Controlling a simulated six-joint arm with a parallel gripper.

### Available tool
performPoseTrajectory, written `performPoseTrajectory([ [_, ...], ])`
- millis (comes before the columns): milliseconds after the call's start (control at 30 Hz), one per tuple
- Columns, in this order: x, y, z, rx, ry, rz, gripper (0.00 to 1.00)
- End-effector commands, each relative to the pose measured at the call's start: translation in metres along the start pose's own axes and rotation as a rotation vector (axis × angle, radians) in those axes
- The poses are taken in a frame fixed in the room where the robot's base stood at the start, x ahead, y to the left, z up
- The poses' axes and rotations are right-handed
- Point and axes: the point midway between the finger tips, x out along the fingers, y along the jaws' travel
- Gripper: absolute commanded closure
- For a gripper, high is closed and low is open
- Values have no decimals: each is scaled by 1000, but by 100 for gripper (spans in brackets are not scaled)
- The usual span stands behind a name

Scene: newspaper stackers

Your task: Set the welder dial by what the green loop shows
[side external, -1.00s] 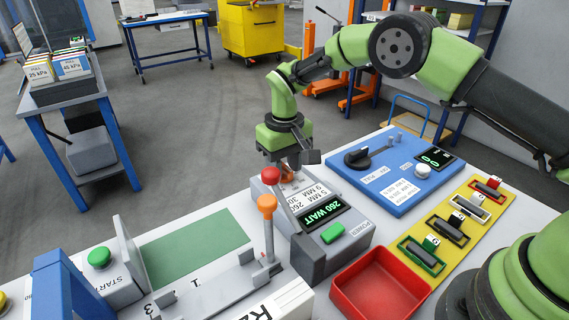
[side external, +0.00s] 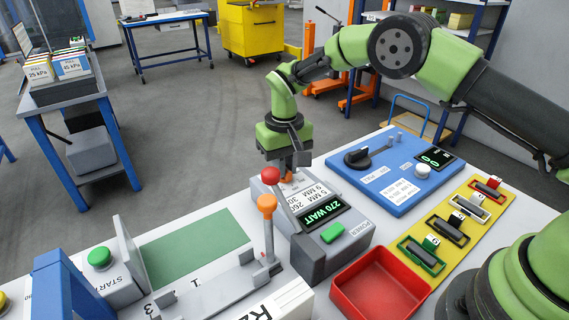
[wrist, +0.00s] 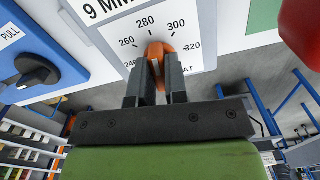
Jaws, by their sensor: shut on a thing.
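The welder (side external: 318,240) is a grey box on the bench with a green-lit display (side external: 322,215) reading 270 WAIT. A label on it (side external: 306,197) lists 5 MM and 9 MM with partly hidden numbers. My gripper (side external: 287,171) points down at the welder's far end, its fingers shut on the orange dial knob (wrist: 158,50).
A green button (side external: 333,233) is on the welder. A red tray (side external: 380,287) and a blue panel with a black knob (side external: 385,180) lie to the right.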

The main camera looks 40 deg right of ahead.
Motion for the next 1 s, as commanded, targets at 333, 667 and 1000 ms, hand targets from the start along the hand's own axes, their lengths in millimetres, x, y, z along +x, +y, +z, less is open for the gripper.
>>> performPoseTrajectory([
  [333, 0, 0, -1, 290, 3, -1, 100],
  [667, 0, 0, -1, 519, 4, -1, 100],
  [1000, 0, 0, -1, 626, 4, -1, 100],
])
